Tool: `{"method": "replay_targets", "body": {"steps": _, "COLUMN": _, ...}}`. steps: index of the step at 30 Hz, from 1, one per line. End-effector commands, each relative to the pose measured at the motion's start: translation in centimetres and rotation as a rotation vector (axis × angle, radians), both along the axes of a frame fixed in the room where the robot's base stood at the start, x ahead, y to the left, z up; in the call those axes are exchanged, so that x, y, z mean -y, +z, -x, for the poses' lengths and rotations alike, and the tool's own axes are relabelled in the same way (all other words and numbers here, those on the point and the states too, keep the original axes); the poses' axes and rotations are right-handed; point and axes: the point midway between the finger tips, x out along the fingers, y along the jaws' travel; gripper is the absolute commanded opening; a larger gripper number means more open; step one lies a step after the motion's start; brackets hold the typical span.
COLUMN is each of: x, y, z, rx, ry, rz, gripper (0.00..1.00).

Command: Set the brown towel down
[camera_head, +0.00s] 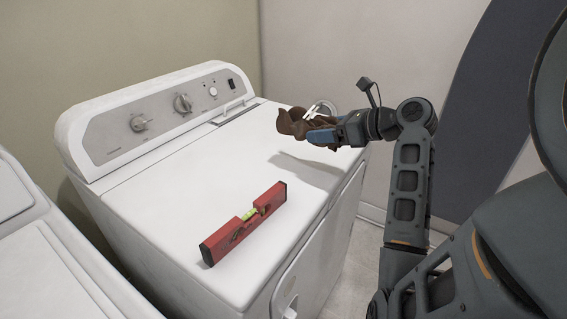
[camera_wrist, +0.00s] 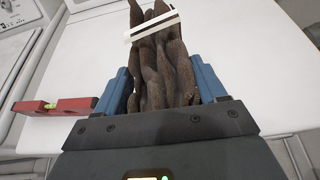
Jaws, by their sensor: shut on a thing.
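The brown towel (camera_head: 292,123) is bunched up in my gripper (camera_head: 322,136), above the right part of the white dryer top (camera_head: 160,190). A shadow lies on the top below it, and the towel looks clear of the surface. In the wrist view the towel (camera_wrist: 158,75) hangs in folds between the two blue fingers of my gripper (camera_wrist: 160,85), which are shut on it. A white strip crosses the towel near its far end. The towel's underside is hidden.
A red spirit level (camera_head: 243,222) lies on the front part of the dryer top; it also shows at the left in the wrist view (camera_wrist: 60,106). The control panel (camera_head: 165,112) rises along the back. Another white machine (camera_head: 50,260) stands at the left. The middle of the top is clear.

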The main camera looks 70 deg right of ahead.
Motion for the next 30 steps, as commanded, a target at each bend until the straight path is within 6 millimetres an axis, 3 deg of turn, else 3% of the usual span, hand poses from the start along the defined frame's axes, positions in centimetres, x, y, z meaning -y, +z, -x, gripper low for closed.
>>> {"method": "replay_targets", "body": {"steps": 6, "x": -1.2, "y": -2.8, "z": -4.6, "rx": -0.001, "ry": 0.005, "rz": -0.001, "gripper": 0.28}}
{"method": "replay_targets", "body": {"steps": 12, "x": -1.8, "y": -4.6, "z": -7.6, "rx": 0.000, "ry": 0.002, "rz": 0.000, "gripper": 0.28}}
{"method": "replay_targets", "body": {"steps": 19, "x": -1.9, "y": -5.6, "z": -8.4, "rx": 0.000, "ry": 0.001, "rz": 0.001, "gripper": 0.28}}
{"method": "replay_targets", "body": {"steps": 26, "x": -1.9, "y": -8.7, "z": -8.3, "rx": 0.001, "ry": 0.000, "rz": -0.002, "gripper": 0.28}}
{"method": "replay_targets", "body": {"steps": 30, "x": -1.9, "y": -9.1, "z": -8.3, "rx": 0.002, "ry": 0.001, "rz": 0.002, "gripper": 0.28}}
